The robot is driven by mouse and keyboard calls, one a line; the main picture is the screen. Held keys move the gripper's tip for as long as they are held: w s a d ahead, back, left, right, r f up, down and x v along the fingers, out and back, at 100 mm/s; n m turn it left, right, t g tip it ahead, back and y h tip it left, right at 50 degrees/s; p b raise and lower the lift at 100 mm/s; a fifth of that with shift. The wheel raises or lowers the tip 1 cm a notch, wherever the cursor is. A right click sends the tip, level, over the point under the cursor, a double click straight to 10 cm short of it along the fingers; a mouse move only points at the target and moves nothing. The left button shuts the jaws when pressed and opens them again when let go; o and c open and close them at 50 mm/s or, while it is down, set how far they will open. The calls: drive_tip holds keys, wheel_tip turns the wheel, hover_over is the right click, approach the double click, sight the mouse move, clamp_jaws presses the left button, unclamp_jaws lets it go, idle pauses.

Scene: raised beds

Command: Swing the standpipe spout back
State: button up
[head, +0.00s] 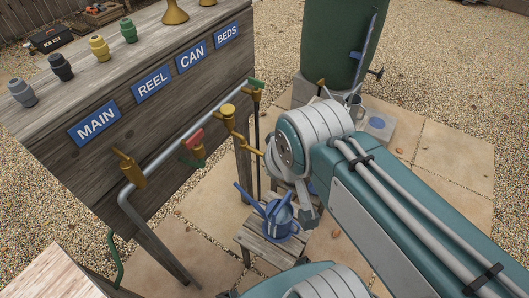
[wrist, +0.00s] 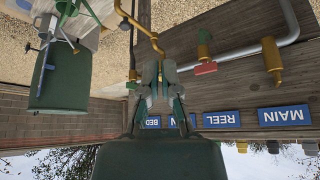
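The brass standpipe spout (head: 240,135) is a bent tube at the pipe under the CAN sign, angling down to the right. Its lower end is close to my arm's left edge in the head view. In the upside-down wrist view the spout (wrist: 150,36) runs up and left from just past my fingertips. My gripper (wrist: 160,72) points at the pipe, its two fingers close together. Whether they touch the spout or hold anything is unclear. My arm hides the gripper in the head view. The blue watering can (head: 280,221) stands on a low wooden stool below the spout.
The grey pipe (head: 165,158) runs along the wooden bench front, with a red-handled tap (head: 194,146) left of the spout and a green-handled tap (head: 256,86) right. A large green barrel (head: 335,40) stands behind my arm. Paving is open right of the stool.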

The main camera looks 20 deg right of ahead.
drive_tip(key=o, duration=0.5)
drive_tip(key=shift+w, duration=0.15)
drive_tip(key=shift+o, duration=0.9)
drive_tip(key=w+d+f+m+g, duration=0.1)
drive_tip(key=w+d+m+g, duration=0.1)
drive_tip(key=w+m, duration=0.6)
drive_tip(key=shift+d+f+m+g, duration=0.15)
drive_tip(key=shift+d+m+g, duration=0.25)
drive_tip(key=shift+d+m, duration=0.4)
drive_tip(key=w+d+f+m+g, duration=0.3)
drive_tip(key=w+d+f+m, duration=0.25)
drive_tip(key=w+m, duration=0.35)
drive_tip(key=shift+m, duration=0.8)
drive_tip(key=f, duration=0.7)
drive_tip(key=s+f, duration=0.1)
drive_tip(key=f, duration=0.3)
drive_tip(key=shift+a+f, duration=0.2)
clamp_jaws()
